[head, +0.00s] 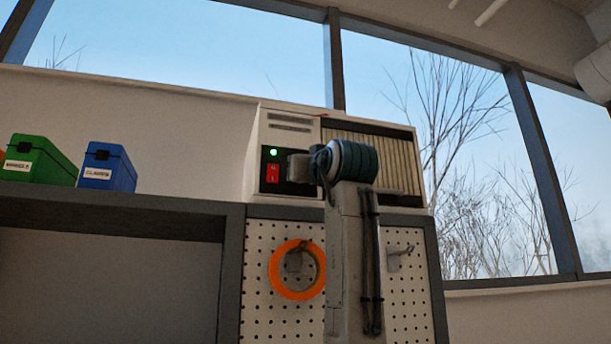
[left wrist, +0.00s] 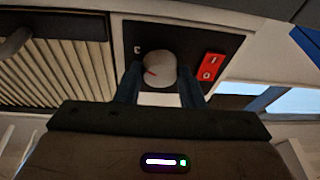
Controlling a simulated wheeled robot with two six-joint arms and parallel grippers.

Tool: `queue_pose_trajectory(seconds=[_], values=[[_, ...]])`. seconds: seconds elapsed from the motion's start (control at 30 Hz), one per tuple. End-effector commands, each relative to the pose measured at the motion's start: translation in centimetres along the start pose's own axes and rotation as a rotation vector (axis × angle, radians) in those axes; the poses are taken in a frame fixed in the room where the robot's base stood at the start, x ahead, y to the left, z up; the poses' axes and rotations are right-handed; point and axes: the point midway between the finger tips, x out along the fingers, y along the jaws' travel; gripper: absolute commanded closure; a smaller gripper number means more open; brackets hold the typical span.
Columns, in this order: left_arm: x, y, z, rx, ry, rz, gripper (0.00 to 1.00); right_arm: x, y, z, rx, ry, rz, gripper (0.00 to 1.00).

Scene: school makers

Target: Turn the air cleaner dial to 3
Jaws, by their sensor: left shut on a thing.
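The air cleaner (head: 290,122) is a pale box with a slatted grille and a black control panel, standing on top of a grey-framed cabinet. Its light grey dial (left wrist: 160,69) shows in the left wrist view on the black panel, with a red mark on its left side. A white character that looks like a 3 is printed up-left of the dial. My left gripper (left wrist: 160,76) has one dark finger on each side of the dial and is shut on it. In the head view my left gripper (head: 298,167) covers the dial. My right gripper is not in view.
A red rocker switch (head: 272,173) and a lit green lamp (head: 273,153) sit beside the dial. Below, an orange ring (head: 275,271) hangs on a pegboard (head: 256,316). Green (head: 38,160) and blue (head: 107,167) boxes stand on the ledge at left.

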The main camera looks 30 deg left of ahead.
Motion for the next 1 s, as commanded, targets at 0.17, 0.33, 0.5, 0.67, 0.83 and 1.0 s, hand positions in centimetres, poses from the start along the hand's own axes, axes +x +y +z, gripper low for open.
queue_pose_trajectory(seconds=[0.17, 0.33, 0.5, 0.67, 0.83, 1.0], values=[[0.0, 0.0, 0.1, 0.010, -0.002, 0.002, 0.88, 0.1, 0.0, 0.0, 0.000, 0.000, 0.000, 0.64], [0.0, 0.0, 0.0, 0.009, -0.001, 0.002, 0.88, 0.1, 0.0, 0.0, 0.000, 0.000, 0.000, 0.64], [0.0, 0.0, 0.0, 0.009, 0.001, 0.002, 0.49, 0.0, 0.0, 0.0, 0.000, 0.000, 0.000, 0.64], [0.0, 0.0, -0.1, 0.008, 0.001, 0.002, 0.43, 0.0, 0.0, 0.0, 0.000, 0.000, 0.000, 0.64], [-0.1, 0.0, 0.0, 0.007, 0.002, 0.002, 0.43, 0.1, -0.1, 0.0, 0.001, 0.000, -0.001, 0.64], [-2.0, 0.1, 0.3, 0.006, 0.003, 0.005, 0.43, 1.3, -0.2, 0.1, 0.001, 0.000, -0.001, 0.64]])
